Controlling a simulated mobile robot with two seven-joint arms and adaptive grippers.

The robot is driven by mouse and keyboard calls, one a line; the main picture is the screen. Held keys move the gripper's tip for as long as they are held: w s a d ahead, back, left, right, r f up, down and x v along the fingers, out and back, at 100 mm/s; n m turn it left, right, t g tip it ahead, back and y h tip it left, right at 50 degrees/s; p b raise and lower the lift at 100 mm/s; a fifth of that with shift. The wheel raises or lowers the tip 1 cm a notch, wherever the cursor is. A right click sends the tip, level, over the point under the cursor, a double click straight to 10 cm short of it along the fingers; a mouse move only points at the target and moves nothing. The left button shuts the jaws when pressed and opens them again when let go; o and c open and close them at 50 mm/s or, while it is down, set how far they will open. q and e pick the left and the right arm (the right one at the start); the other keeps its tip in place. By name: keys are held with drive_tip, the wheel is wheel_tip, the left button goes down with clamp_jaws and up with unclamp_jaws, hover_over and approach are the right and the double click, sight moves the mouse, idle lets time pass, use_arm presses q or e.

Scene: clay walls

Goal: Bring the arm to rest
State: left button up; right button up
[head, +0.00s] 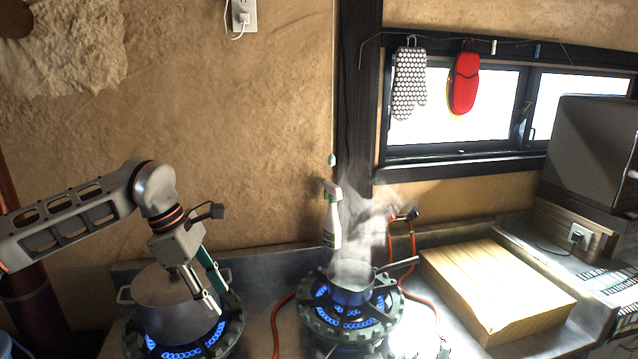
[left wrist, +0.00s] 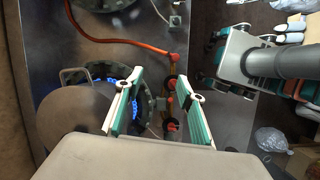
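My left gripper (head: 218,300) hangs from the arm that comes in from the left. Its two fingers point down and stand apart, in front of the right side of a large grey pot (head: 150,292). In the left wrist view the fingers of my left gripper (left wrist: 161,82) are spread with nothing held between them. The pot also shows there, left of the fingers (left wrist: 72,122); I cannot tell how close they are to it. My right gripper is in neither view.
The large pot stands on a lit burner (head: 228,330) with blue flames. A small steaming saucepan (head: 350,290) sits on another lit burner (head: 385,315). A spray bottle (head: 332,222) is behind it. A wooden board (head: 495,285) lies at the right. Orange hoses run along the counter.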

use_arm(q)
drive_tip(key=s+d+h, duration=0.4)
drive_tip(key=d, duration=0.7)
drive_tip(key=s+d+h, duration=0.3)
drive_tip(key=d+h, duration=0.1)
drive_tip(key=d, duration=0.7)
drive_tip(key=s+d+r+n+t+h, duration=0.2)
drive_tip(key=d+r+n+t+h, duration=0.3)
drive_tip(key=r+n+h, duration=0.4)
drive_tip(key=w+a+n+t+y, duration=0.5)
drive_tip(key=a+n+t+y, duration=0.5)
drive_tip(key=a+n+t, duration=0.6)
drive_tip(key=s+a+f+n+g+y, duration=0.3)
drive_tip(key=a+f+n+g+y, duration=0.2)
drive_tip(key=a+f+n+y, duration=0.85)
drive_tip(key=s+a+f+n+g+y, duration=0.1)
drive_tip(key=s+a+f+n+g, duration=0.4)
drive_tip(key=s+f, duration=0.45)
drive_tip(key=s+a+f+n+g+y, duration=0.1)
drive_tip(key=s+a+f+n+g, duration=0.25)
drive_tip(key=s+a+f, duration=0.5)
drive_tip(key=s+d+f+n+t+h, duration=0.1)
drive_tip(key=d+f+h, duration=0.5)
drive_tip(key=d+f, duration=0.9)
drive_tip(key=shift+s+f+n+t+h, duration=0.15)
drive_tip(key=shift+f+n+t+h, duration=0.2)
drive_tip(key=shift+f+n+t, duration=0.35)
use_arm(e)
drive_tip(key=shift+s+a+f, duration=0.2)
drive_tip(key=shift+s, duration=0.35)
